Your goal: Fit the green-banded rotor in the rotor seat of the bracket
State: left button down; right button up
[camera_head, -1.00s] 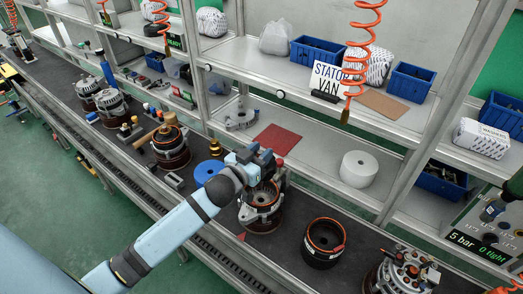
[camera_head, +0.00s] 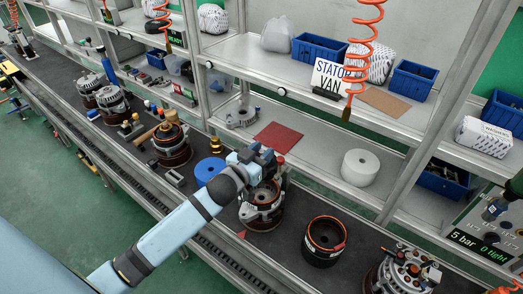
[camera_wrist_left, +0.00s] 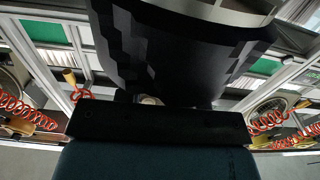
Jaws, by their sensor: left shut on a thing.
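My left gripper (camera_head: 266,163) is over the bracket (camera_head: 262,212), a metal housing on a copper-brown base on the bench. The gripper is shut on a dark, faceted round part with a pale metal rim, which fills the top of the left wrist view (camera_wrist_left: 185,50). It appears to be the rotor, but no green band shows. In the head view the gripper and wrist hide most of it, and I cannot tell whether it touches the bracket. The rotor seat is partly hidden. My right gripper is not in view.
An open dark cylinder (camera_head: 324,241) stands right of the bracket, and a metal assembly (camera_head: 400,274) beyond it. A blue disc (camera_head: 209,170) and another assembly (camera_head: 172,145) are to the left. A red mat (camera_head: 278,137) and white roll (camera_head: 360,168) lie on the shelf behind.

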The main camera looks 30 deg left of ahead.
pick_arm(q)
jog(key=shift+w+f+b, duration=0.1)
jog(key=shift+f+b, duration=1.25)
jog(key=shift+f, duration=0.65)
jog(key=shift+p, duration=0.5)
dwell(1.2)
jog(key=shift+f+b, duration=1.15)
jog(key=shift+f, duration=0.65)
jog(key=c, duration=0.7)
grip_release()
jog(key=shift+s+d, duration=0.1)
jog(key=shift+s, duration=0.1)
jog(key=shift+f, duration=0.35)
